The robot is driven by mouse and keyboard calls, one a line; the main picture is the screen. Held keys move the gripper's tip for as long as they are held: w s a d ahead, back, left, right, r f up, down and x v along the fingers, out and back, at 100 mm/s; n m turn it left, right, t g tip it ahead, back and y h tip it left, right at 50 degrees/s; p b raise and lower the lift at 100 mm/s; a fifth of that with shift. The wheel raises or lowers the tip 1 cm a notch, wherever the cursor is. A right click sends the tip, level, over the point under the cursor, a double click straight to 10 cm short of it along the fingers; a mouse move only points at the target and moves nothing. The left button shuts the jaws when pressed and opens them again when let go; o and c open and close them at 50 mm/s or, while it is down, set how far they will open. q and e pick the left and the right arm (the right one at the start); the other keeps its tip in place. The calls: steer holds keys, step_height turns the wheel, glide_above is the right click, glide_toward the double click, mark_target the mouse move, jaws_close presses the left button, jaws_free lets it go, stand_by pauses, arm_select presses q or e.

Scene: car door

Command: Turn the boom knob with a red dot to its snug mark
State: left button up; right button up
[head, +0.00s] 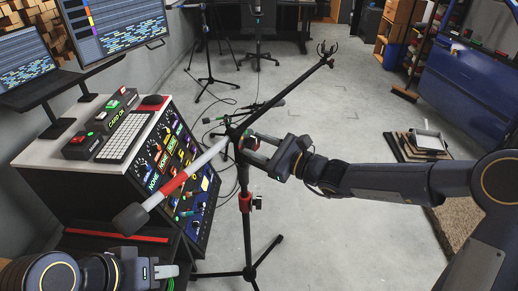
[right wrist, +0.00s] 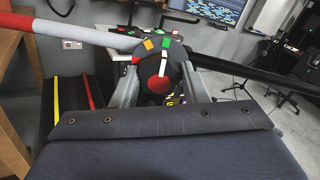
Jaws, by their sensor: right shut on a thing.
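The boom knob (right wrist: 159,74) sits at the boom joint of a black microphone stand (head: 245,200). In the right wrist view it is dark and round, with a red dot (right wrist: 159,85) on its face and a white pointer line running upward from the dot. My right gripper (head: 250,150) is shut on the knob, one finger on each side. My left gripper (head: 168,271) is low at the left, away from the stand; its jaw opening is unclear.
The boom (head: 292,97) slants up right; its white-and-red end with a dark weight (head: 131,219) hangs toward the control console (head: 160,165). Another stand (head: 208,75) and cables lie behind.

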steer(key=n+b, duration=0.2)
steer(key=b, duration=0.1)
steer(key=n+b, duration=0.1)
steer(key=b, duration=0.2)
steer(key=n+b, duration=0.2)
steer(key=b, duration=0.1)
steer(key=shift+f+n+b, duration=0.25)
steer(key=shift+n+b, duration=0.05)
steer(key=shift+b, duration=0.05)
steer(key=shift+r+n+b, duration=0.2)
steer(key=shift+n+b, duration=0.6)
steer(key=shift+b, duration=0.25)
steer(key=o, duration=1)
steer(key=shift+c, duration=0.2)
steer(key=shift+v, duration=3.9)
steer(key=shift+s, duration=0.1)
